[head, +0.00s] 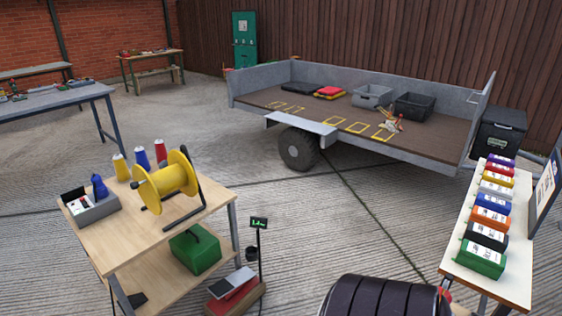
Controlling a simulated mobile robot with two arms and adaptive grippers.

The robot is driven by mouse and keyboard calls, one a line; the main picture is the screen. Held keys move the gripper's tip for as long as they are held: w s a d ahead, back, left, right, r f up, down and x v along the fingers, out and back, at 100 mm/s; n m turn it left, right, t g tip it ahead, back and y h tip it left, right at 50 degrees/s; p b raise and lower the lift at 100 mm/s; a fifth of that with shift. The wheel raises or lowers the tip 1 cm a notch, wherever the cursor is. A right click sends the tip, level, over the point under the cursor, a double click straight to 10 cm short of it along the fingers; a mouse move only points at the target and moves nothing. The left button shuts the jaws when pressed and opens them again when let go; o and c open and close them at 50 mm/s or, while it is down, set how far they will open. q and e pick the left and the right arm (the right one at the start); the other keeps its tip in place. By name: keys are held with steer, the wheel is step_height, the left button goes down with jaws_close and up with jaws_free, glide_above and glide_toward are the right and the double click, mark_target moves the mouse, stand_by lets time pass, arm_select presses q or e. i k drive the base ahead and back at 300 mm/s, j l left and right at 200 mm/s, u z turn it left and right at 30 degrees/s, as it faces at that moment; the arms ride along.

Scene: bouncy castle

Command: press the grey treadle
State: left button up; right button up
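What looks like the grey treadle (238,279) is a small tilted light-grey plate low at the bottom centre, close to the floor. It sits with a red plate (230,298) on a wooden base, at the foot of a thin black post with a small display (259,223). I cannot tell from here whether the grey plate is raised or pressed down. Neither of my grippers is in view, and nothing of mine is seen touching the plate.
A wooden bench (192,224) with a yellow reel (165,182) stands left of the plates, a green box (195,250) on its lower shelf. A black ribbed rounded shape (380,298) fills the bottom right of centre. A trailer (350,128) stands behind, with open concrete floor between.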

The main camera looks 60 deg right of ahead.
mark_target(224, 287)
steer(key=z, duration=1.55)
steer(key=i+j+z, duration=0.2)
steer(key=i, duration=0.4)
steer(key=i+j+z, duration=0.2)
steer(key=i+j, duration=0.15)
steer(key=i, duration=0.2)
steer(key=i+j+z, duration=0.2)
steer(key=i+j, duration=0.2)
steer(key=i, duration=0.15)
